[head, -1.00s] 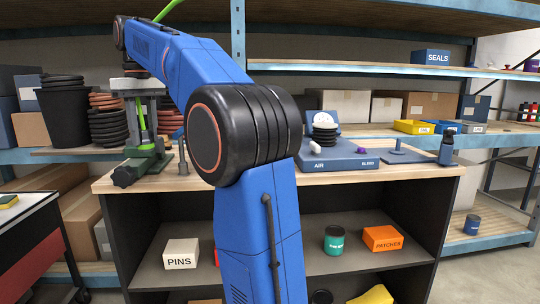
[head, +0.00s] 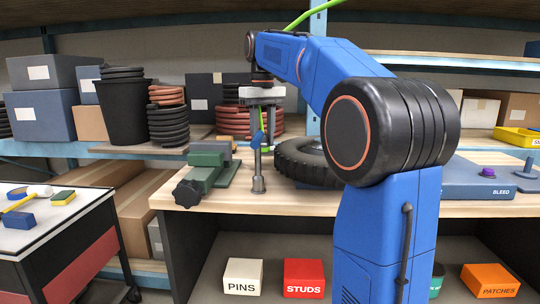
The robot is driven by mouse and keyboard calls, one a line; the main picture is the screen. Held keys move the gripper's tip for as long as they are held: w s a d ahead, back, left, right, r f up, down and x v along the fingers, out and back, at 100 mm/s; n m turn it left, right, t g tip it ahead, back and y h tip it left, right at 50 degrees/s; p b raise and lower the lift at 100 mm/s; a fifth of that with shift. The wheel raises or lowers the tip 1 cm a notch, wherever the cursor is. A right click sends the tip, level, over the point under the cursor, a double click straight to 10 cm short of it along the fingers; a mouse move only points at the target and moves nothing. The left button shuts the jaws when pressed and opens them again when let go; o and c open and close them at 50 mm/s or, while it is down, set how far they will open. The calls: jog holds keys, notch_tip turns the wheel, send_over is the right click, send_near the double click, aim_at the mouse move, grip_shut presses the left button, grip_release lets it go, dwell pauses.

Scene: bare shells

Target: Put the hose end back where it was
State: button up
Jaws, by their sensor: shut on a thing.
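My gripper (head: 262,122) is at the end of my blue arm, above the back of the workbench. It is shut on the green hose end (head: 265,124), which shows as a short green length between the fingers. A small blue piece (head: 257,140) shows just below; I cannot tell whether it belongs to the hose end or to the grey upright post (head: 258,172) under it. The post stands on the bench, in line with my gripper in the head view. I cannot tell whether they touch. More green hose (head: 312,14) runs above my arm at the top.
A green vise (head: 208,165) stands left of the post, and a black tyre (head: 300,165) lies right of it. The bench top (head: 225,196) is clear in front. A blue air panel (head: 480,180) is right of my arm. A cart (head: 50,230) stands at left.

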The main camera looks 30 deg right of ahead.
aim_at(263, 153)
jog(key=shift+f, duration=2.7)
jog(key=shift+f, duration=0.15)
jog(key=o, duration=1.2)
